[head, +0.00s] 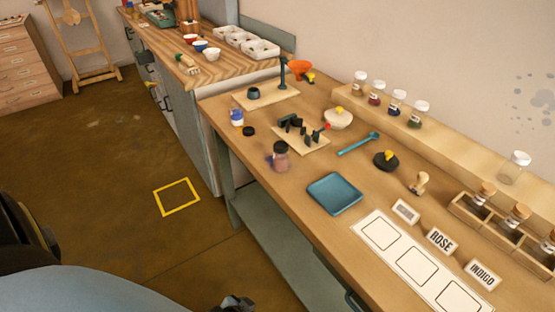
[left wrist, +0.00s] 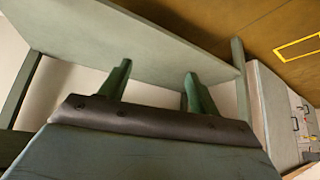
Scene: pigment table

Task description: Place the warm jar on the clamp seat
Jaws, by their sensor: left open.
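A jar with pinkish-red contents and a dark lid (head: 280,155) stands upright near the front edge of the wooden table; it may be the warm jar. Behind it is a pale board (head: 317,145) carrying a black clamp fixture (head: 291,122) with a red-tipped handle. The seat within it is too small to make out. My left gripper (left wrist: 155,80) is open, its two green fingers apart with nothing between them. It is low beside a table, away from the jar. My right gripper is not in view.
A blue tray (head: 335,194), a white bowl (head: 338,119), a blue spoon (head: 358,144) and a black disc with a yellow knob (head: 386,160) lie near the board. Several jars line the back ledge (head: 440,140). A lower shelf (head: 268,235) runs under the table.

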